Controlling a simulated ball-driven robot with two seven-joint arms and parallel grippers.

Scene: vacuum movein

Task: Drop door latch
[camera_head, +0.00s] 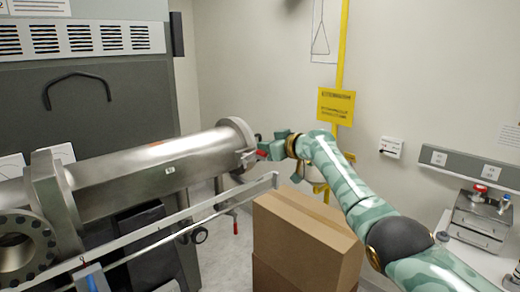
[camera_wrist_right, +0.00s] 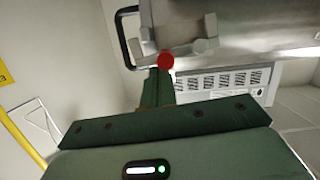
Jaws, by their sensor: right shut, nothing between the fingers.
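A long grey metal vacuum cylinder (camera_head: 140,167) lies across the left of the head view. Its right end has a flange and a metal door latch (camera_head: 246,157) with a small red knob (camera_head: 257,137). My green right gripper (camera_head: 266,148) is at this end, right beside the latch. In the right wrist view, its shut fingers (camera_wrist_right: 158,85) point at the red knob (camera_wrist_right: 165,61) below the metal latch bracket (camera_wrist_right: 178,50). The fingertips overlap the knob's lower edge; I cannot tell if they touch it. Nothing shows between the fingers. My left gripper is not in view.
A cardboard box (camera_head: 308,238) stands below my right arm. A metal rail (camera_head: 170,230) runs in front of the cylinder. A dark grey cabinet (camera_head: 100,110) is behind it. A yellow pole with a sign (camera_head: 336,106) stands at the wall. A bench with equipment (camera_head: 481,217) is at right.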

